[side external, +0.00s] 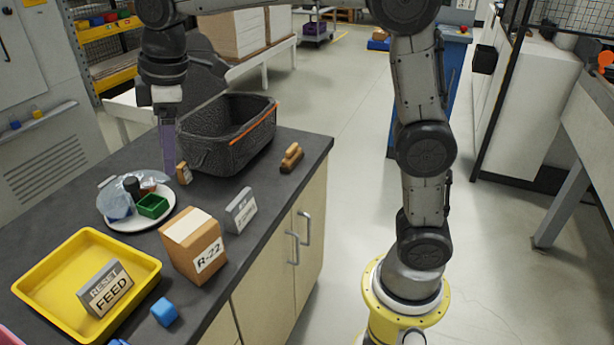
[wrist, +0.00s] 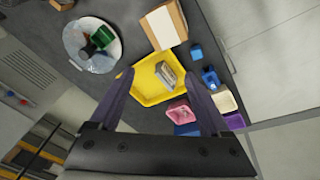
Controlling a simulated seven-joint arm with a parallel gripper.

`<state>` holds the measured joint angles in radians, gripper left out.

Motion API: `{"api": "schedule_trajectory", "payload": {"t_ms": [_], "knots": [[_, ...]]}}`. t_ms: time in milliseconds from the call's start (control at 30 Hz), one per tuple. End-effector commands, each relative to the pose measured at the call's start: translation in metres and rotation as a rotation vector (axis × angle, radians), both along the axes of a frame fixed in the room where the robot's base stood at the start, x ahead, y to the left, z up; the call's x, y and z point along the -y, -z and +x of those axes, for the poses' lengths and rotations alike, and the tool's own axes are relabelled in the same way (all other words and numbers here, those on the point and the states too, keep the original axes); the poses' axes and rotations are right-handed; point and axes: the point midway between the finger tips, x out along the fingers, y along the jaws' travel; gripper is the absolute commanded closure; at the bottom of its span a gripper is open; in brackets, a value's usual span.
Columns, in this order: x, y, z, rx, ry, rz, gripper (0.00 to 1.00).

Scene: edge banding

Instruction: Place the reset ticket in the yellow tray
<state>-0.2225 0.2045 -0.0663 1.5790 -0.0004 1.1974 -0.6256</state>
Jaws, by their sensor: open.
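The reset ticket (side external: 105,288), a grey block with a white face reading "RESET FEED", stands inside the yellow tray (side external: 38,262) near its front right side. In the wrist view the ticket (wrist: 166,74) also shows within the yellow tray (wrist: 148,91). My gripper (side external: 168,172) is above the back of the dark worktop, well behind the tray and apart from the ticket. In the wrist view its two fingers (wrist: 158,82) are spread, with nothing held between them.
A plate with a green box (side external: 152,206) and dark items lies behind the tray. The R-22 carton (side external: 193,246), a grey sign block (side external: 241,210), a blue cube (side external: 164,312) and a brown brush (side external: 291,158) stand around. A black basket (side external: 232,140) is beside my gripper.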

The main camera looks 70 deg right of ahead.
Motion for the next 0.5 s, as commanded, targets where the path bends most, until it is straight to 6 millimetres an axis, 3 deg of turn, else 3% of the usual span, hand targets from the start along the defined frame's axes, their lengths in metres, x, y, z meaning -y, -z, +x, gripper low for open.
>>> {"api": "schedule_trajectory", "payload": {"t_ms": [100, 233, 500], "knots": [[0.027, -0.013, -0.048, 0.044, 0.145, 0.036, 0.19], [0.051, -0.013, -0.099, 0.089, 0.301, 0.08, 0.19], [0.084, 0.018, -0.201, 0.178, 0.612, 0.179, 0.19]]}}
